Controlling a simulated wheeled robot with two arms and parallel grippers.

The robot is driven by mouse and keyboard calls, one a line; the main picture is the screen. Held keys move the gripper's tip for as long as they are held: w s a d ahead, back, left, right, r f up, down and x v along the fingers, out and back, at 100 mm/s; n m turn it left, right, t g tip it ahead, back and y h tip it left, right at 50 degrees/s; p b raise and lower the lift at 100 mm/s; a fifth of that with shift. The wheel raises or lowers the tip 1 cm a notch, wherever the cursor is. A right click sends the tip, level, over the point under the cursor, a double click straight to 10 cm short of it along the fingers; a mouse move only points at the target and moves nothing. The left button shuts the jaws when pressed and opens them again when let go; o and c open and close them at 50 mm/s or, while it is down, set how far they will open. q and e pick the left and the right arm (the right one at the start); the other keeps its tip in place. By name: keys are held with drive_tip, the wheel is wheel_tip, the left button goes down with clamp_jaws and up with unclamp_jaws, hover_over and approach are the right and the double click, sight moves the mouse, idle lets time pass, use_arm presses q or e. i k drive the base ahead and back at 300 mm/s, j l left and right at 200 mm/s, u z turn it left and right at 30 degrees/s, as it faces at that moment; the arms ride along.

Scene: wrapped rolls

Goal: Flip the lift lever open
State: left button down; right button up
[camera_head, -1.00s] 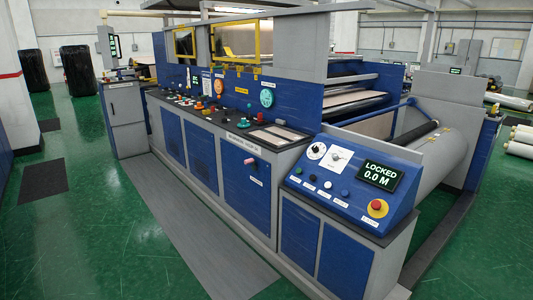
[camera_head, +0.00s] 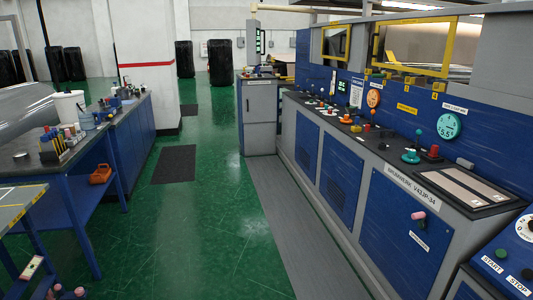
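Neither of my grippers is in view. No lever can be surely named as the lift lever. A pink-ended handle (camera_head: 418,216) sticks out of the blue front panel of the long machine at the right, with a white label (camera_head: 419,241) below it, too small to read. Two pink knobs (camera_head: 69,291) show at the bottom left edge, mostly cut off by the frame, beside a low blue frame with a pale plate (camera_head: 32,267).
The long blue and grey machine (camera_head: 370,185) fills the right side. A blue workbench (camera_head: 75,160) with a white bucket (camera_head: 68,107) and tools stands at the left, an orange tool box (camera_head: 100,174) on its lower shelf.

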sight(368, 127)
drive_tip(key=i+j, duration=0.1)
drive_tip(key=i, duration=1.4)
drive_tip(key=i+j+z, duration=0.1)
drive_tip(key=i, duration=0.65)
drive_tip(key=i+l+z, duration=0.2)
drive_tip(key=i+z, duration=0.25)
drive_tip(key=i, duration=0.2)
drive_tip(key=i+z, duration=0.4)
drive_tip(key=i, duration=0.3)
drive_tip(key=i+j+z, duration=0.25)
drive_tip(key=i+z, duration=0.2)
drive_tip(key=i, duration=0.2)
drive_tip(key=i+z, duration=0.1)
drive_tip(key=i, duration=0.25)
